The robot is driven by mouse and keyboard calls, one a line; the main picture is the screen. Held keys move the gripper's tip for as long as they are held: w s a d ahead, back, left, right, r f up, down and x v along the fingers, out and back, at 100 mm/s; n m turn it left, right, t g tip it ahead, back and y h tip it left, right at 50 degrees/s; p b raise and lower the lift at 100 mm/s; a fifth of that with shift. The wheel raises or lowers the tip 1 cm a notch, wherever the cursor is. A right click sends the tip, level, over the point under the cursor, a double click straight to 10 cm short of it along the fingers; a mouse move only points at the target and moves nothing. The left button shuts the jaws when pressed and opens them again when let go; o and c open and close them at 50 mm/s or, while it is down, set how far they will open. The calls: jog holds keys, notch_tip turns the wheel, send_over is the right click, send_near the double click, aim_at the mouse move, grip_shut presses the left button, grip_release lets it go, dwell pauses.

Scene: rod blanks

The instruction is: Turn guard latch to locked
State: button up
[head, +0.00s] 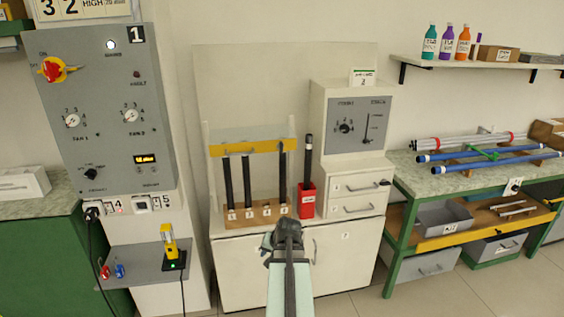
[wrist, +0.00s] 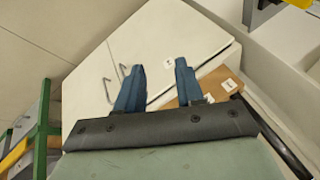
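No part is clearly labelled as the guard latch at this size. A clear guard panel with a yellow bar (head: 232,149) stands across a wooden rack (head: 236,222) of upright black rods. A grey control panel (head: 345,132) right of it has a round black knob (head: 345,128) and a thin upright lever (head: 367,127); their lettering is too small to read. My gripper (head: 287,228) is in front of the white cabinet, below the rack's right end. In the wrist view its blue fingers (wrist: 158,68) are apart with nothing between them; the rack's edge (wrist: 210,82) shows beyond.
A red holder (head: 307,201) with one black rod stands right of the rack, beside white drawers (head: 358,184). A grey switch panel (head: 100,110) is on the left wall. A green-framed bench (head: 430,185) with blue and grey rods is at right. Floor before the cabinet is clear.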

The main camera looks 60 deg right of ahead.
aim_at(282, 144)
jog(key=w+d+r+m+t+h, duration=0.1)
jog(key=d+r+m+t+h, duration=0.45)
jog(key=r+m, duration=1)
jog(key=w+d+r+m+t+h, duration=0.15)
jog(key=d+r+m+h, duration=0.45)
jog(key=d+r+m, duration=0.65)
jog(key=w+d+m, duration=0.1)
jog(key=w+d, duration=0.1)
jog(key=w, duration=0.1)
jog(key=w+d+r+m, duration=0.1)
jog(key=w+d, duration=0.1)
jog(key=w, duration=0.1)
jog(key=w+d+m, duration=0.1)
jog(key=w+d, duration=0.2)
jog(key=shift+d+r+m, duration=0.1)
jog(key=shift+r+m, duration=0.2)
